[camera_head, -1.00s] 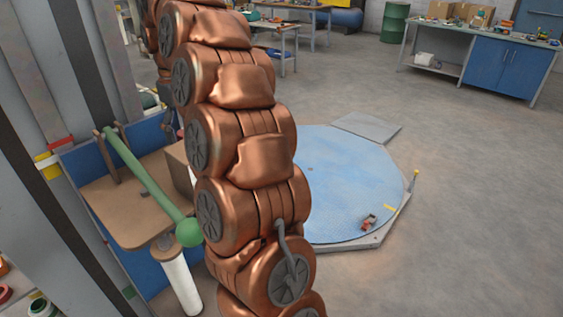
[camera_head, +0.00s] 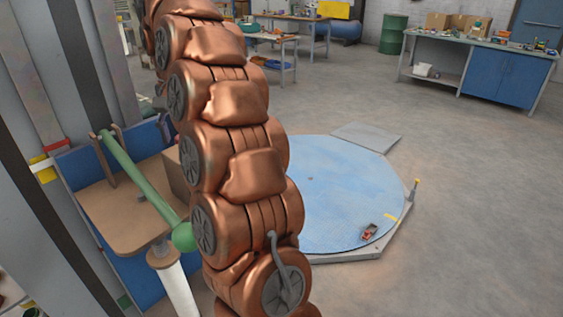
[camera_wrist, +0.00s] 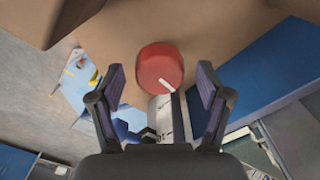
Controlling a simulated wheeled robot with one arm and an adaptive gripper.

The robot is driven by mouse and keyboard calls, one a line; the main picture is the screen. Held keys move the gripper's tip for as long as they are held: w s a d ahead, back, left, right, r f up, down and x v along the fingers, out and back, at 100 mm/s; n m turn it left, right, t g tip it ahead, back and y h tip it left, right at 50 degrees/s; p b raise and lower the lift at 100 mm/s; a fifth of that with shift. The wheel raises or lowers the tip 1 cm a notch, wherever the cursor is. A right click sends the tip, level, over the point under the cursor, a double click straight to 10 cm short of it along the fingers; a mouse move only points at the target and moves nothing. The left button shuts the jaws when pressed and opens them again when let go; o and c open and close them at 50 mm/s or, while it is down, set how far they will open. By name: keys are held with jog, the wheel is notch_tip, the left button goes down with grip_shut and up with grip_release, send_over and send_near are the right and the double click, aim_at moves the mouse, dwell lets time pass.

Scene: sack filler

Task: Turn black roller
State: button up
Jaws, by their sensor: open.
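No black roller can be made out in either view. In the wrist view my gripper (camera_wrist: 160,84) is open, with its two dark fingers apart on either side of a round red knob (camera_wrist: 160,62) with a white mark. I cannot tell whether the fingers touch it. A white cylinder with dark markings (camera_wrist: 160,112) shows just below the knob. In the head view a green lever (camera_head: 137,175) with a ball end slants over a brown board (camera_head: 115,215); a white cylinder (camera_head: 178,288) stands under its front edge. My gripper is out of sight there.
A blue panel (camera_head: 75,172) backs the brown board, and a cardboard box (camera_head: 176,172) stands beside it. Grey uprights rise at the left. A blue round platform (camera_head: 345,195) lies on the floor to the right, with open floor beyond.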

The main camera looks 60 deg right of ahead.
jog(key=m, duration=1.2)
jog(key=shift+m, duration=0.4)
jog(key=m+p, duration=0.1)
jog(key=p, duration=0.1)
jog(key=m+p, duration=0.1)
jog(key=shift+a+r+p, duration=0.1)
jog(key=shift+r+p, duration=0.15)
jog(key=shift+p, duration=0.15)
jog(key=m+p, duration=0.1)
jog(key=p, duration=0.2)
jog(key=shift+m+p, duration=0.3)
jog(key=shift+m, duration=0.1)
jog(key=shift+p, duration=0.5)
jog(key=m+p, duration=0.1)
jog(key=p, duration=0.2)
jog(key=shift+f+p, duration=0.2)
jog(key=shift+p, duration=0.2)
